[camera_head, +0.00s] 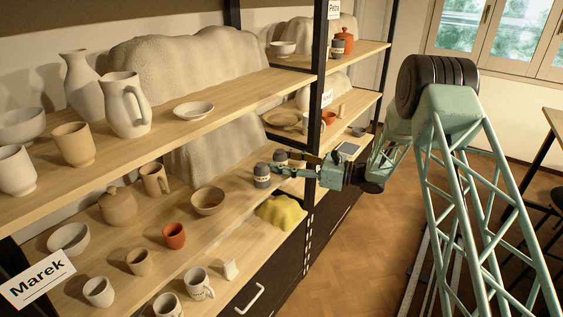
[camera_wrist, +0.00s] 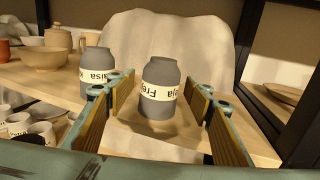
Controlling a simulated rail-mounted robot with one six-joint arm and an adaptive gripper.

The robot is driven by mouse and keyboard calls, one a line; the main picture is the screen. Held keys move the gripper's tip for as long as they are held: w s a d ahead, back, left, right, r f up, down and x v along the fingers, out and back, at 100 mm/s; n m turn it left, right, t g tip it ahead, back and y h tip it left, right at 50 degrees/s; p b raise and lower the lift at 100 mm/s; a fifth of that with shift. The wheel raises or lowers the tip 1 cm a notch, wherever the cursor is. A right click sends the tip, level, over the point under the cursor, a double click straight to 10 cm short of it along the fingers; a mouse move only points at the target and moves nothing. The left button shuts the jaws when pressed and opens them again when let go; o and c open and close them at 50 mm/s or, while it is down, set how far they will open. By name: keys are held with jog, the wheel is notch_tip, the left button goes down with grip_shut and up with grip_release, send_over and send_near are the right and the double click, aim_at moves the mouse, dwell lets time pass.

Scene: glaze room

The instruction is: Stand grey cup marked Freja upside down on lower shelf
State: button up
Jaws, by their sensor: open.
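In the head view my gripper (camera_head: 280,170) reaches in from the right, by the black post. A second grey cup, its label ending in "aisa" (camera_wrist: 97,75), stands just left, outside the left finger, its lettering upright.
A black post (camera_head: 315,125) stands close to my gripper. A yellow cloth (camera_head: 280,211) lies below the grey cups. A brown bowl (camera_head: 208,201) and an orange cup (camera_head: 174,236) stand to the left. A pale draped lump (camera_wrist: 165,35) rises behind.

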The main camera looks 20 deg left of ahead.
jog(key=shift+d, duration=0.1)
jog(key=d, duration=1.1)
jog(key=shift+d, duration=0.4)
jog(key=shift+r, duration=0.1)
